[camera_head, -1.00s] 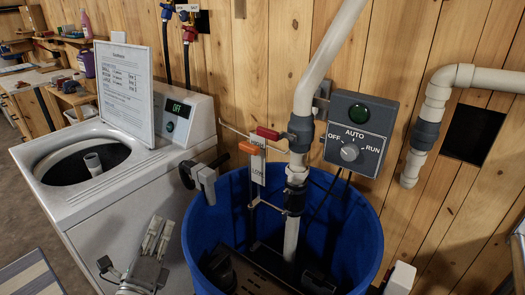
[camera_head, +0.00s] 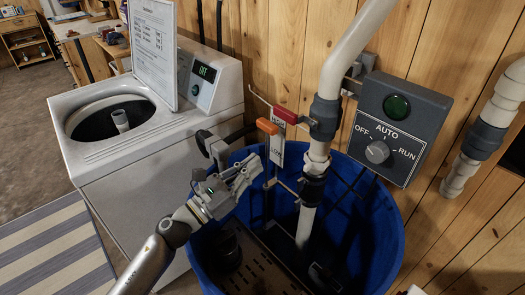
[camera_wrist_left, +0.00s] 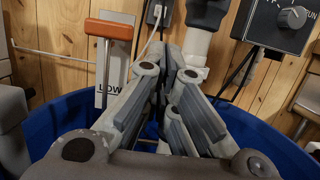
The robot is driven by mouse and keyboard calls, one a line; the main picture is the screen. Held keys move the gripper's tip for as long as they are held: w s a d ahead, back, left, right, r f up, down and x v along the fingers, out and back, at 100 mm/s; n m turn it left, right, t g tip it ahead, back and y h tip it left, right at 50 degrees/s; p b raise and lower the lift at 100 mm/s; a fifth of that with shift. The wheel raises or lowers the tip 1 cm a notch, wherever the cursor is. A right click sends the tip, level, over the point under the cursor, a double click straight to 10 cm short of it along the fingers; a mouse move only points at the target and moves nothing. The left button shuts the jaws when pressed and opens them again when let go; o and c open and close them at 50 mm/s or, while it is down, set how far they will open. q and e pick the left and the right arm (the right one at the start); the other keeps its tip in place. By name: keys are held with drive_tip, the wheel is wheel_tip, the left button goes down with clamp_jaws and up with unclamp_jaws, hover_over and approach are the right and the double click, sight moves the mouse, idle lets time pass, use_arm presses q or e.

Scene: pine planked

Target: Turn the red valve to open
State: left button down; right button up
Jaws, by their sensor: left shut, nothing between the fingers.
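A red lever handle (camera_head: 285,115) sits beside the grey fitting of the white vertical pipe (camera_head: 317,150), above the tub. It points left from the pipe. An orange float handle (camera_head: 267,126) stands just in front of it, by the HIGH/LOW plate (camera_head: 277,148). My left gripper (camera_head: 250,170) is shut and empty over the tub's left rim, below and left of both handles. In the left wrist view the shut fingers (camera_wrist_left: 172,62) point toward the pipe, with the orange handle (camera_wrist_left: 108,30) at their left. The red handle does not show there. My right gripper is not in view.
The blue tub (camera_head: 378,240) holds dark equipment. A grey control box (camera_head: 400,128) on the plank wall has its knob near AUTO. A white washer (camera_head: 150,140) stands left, with a grey bracket (camera_head: 213,147) on the tub rim. A striped rug (camera_head: 50,255) lies on the floor.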

sight(294, 117)
use_arm(q)
drive_tip(key=w+d+r+p, duration=0.2)
drive_tip(key=r, duration=0.1)
drive_tip(key=w+d+r+p, duration=0.3)
drive_tip(key=shift+w+d+r, duration=0.1)
drive_tip(key=shift+w+d, duration=0.15)
drive_tip(key=shift+d, duration=0.05)
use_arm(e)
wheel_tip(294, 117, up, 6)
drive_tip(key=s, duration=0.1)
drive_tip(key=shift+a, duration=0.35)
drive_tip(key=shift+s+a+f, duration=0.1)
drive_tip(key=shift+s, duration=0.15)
use_arm(q)
drive_tip(key=shift+w+a+r+m, duration=0.1)
drive_tip(key=shift+r+m, duration=0.05)
drive_tip(key=shift+m, duration=0.25)
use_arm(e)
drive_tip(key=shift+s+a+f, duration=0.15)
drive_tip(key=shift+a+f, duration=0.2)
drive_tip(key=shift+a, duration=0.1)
